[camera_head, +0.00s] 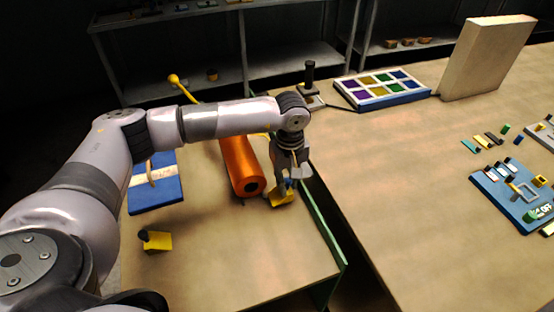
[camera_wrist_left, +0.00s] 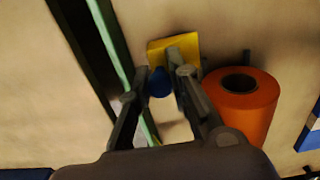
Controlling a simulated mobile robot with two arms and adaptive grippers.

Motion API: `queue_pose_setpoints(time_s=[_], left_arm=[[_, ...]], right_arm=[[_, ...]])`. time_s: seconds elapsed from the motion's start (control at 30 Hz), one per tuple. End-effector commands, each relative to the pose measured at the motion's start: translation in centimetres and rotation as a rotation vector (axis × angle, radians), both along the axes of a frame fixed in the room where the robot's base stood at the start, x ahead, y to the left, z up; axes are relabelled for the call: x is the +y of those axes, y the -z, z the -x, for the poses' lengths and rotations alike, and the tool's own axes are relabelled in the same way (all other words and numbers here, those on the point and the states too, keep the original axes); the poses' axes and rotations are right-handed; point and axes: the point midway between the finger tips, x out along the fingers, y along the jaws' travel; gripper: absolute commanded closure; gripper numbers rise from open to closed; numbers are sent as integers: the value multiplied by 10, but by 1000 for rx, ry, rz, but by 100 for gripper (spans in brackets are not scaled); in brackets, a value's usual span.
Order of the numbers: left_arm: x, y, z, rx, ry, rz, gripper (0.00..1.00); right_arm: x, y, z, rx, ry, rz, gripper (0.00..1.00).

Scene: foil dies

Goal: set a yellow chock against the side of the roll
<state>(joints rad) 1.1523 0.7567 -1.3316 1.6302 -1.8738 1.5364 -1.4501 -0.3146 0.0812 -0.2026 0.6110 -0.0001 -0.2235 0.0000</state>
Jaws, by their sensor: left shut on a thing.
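An orange roll (camera_head: 240,164) with a dark hollow core lies on the left table. It also shows at the right of the left wrist view (camera_wrist_left: 240,115). My left gripper (camera_head: 288,182) points down just right of the roll's near end, shut on the blue knob (camera_wrist_left: 160,83) of a yellow chock (camera_head: 281,199). This chock, also in the left wrist view (camera_wrist_left: 158,52), is at or near the table top, close beside the roll; I cannot tell whether they touch. A second yellow chock (camera_head: 159,242) with a dark knob stands apart at the front left. My right gripper is not seen.
A green strip (camera_head: 325,222) edges the left table, with a dark gap before the right table. A blue pad (camera_head: 165,192) lies left of the roll. The right table bears a colour-square tray (camera_head: 382,101), an upright beige panel (camera_head: 485,58) and a blue board (camera_head: 500,199).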

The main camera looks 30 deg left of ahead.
Motion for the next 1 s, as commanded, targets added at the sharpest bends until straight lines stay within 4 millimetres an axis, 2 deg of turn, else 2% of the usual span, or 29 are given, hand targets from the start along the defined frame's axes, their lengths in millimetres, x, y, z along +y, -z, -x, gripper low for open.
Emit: queue_pose_setpoints(time_s=[0.1,0.3,0.57,0.73,1.0], left_arm=[[18,-3,-16,1,-2,-1,100],[30,-1,-28,0,1,1,100],[60,-2,-54,-1,-2,1,100],[59,14,-53,2,3,1,100],[59,17,-53,0,2,1,100]], right_arm=[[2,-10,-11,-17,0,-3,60],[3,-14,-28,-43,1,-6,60],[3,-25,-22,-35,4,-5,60],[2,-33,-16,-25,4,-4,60],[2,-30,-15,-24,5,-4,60]])
